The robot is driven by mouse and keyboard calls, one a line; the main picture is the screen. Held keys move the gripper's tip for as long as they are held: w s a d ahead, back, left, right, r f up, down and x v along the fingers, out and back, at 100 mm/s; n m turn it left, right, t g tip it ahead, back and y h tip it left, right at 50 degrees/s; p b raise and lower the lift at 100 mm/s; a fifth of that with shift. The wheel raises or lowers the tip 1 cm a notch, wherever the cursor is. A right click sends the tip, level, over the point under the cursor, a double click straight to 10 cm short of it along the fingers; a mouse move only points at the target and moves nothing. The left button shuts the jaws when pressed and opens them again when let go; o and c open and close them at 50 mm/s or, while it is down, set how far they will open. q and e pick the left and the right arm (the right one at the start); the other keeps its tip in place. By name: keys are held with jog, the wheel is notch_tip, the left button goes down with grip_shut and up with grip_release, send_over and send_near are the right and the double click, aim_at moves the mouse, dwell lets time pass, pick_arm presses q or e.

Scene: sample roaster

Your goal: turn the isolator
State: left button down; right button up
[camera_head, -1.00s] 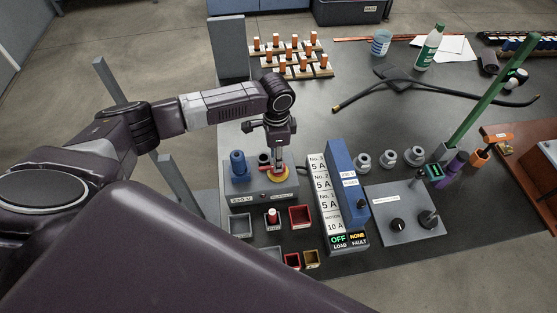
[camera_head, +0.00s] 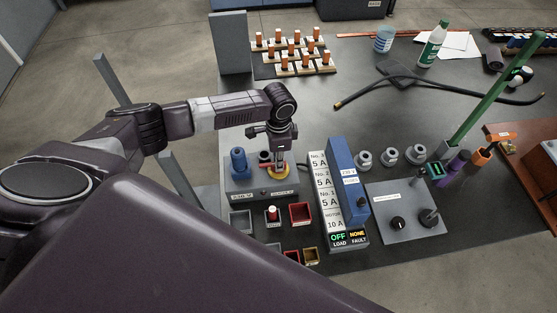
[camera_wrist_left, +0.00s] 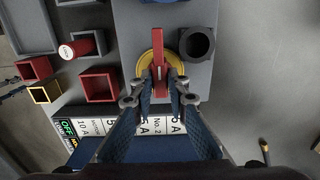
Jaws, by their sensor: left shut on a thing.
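The isolator is a red bar handle (camera_wrist_left: 160,50) on a round yellow plate (camera_wrist_left: 143,62), set on a grey box. In the head view the yellow plate (camera_head: 277,172) shows on top of the grey box (camera_head: 236,186), mostly behind my gripper. My left gripper (camera_head: 277,160) points down over it from behind. In the left wrist view its two fingertips (camera_wrist_left: 160,76) close on the near part of the red handle, which lies lengthwise between them. My right gripper is in neither current view.
A blue cylinder (camera_head: 239,162) and a dark ring socket (camera_wrist_left: 197,43) stand beside the isolator. Small bins, including a red one (camera_head: 300,213), lie in front.

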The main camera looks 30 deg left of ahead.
pick_arm(q)
jog(key=shift+r+m, duration=0.1)
jog(key=shift+m, duration=0.3)
jog(key=m+p, duration=0.1)
jog(key=m, duration=0.2)
jog(key=shift+m, duration=0.3)
jog(key=m, duration=0.3)
jog(key=shift+m+p, duration=0.3)
jog(key=m, duration=0.4)
jog(key=shift+m, duration=0.3)
jog(key=m, duration=0.5)
pick_arm(e)
jog(key=shift+w+a+r, duration=0.1)
jog(key=shift+w+r, duration=0.4)
jog(key=shift+r, duration=0.1)
pick_arm(q)
jog(key=shift+w, duration=0.1)
jog(key=c, duration=1.9)
grip_release()
